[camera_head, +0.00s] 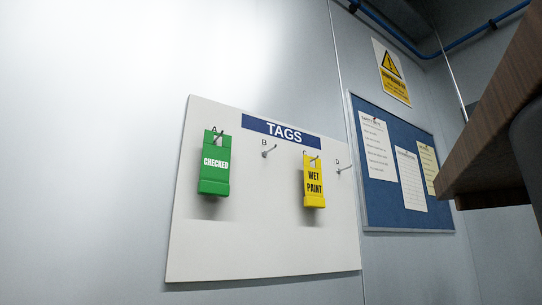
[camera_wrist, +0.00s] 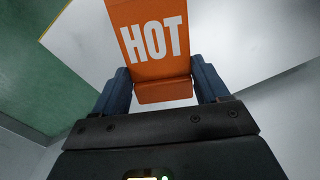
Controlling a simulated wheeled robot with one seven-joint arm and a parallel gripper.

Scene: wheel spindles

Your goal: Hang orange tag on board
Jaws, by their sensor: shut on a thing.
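The orange tag (camera_wrist: 158,45) with white "HOT" lettering is in the wrist view, its top cut off by the picture edge. My gripper (camera_wrist: 163,85) is shut on the lower part of the tag, one blue finger on each side. The white TAGS board (camera_head: 265,230) is on the wall in the head view. A green CHECKED tag (camera_head: 215,163) hangs at hook A and a yellow WET PAINT tag (camera_head: 314,182) at hook C. Hook B (camera_head: 268,151) and hook D (camera_head: 344,169) are bare. My gripper is not in the head view.
A blue notice board (camera_head: 378,212) with papers is on the wall to the right. A yellow warning sign (camera_head: 391,72) is above it. A brown wooden edge (camera_head: 493,125) juts in at the right. The wall left of the TAGS board is clear.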

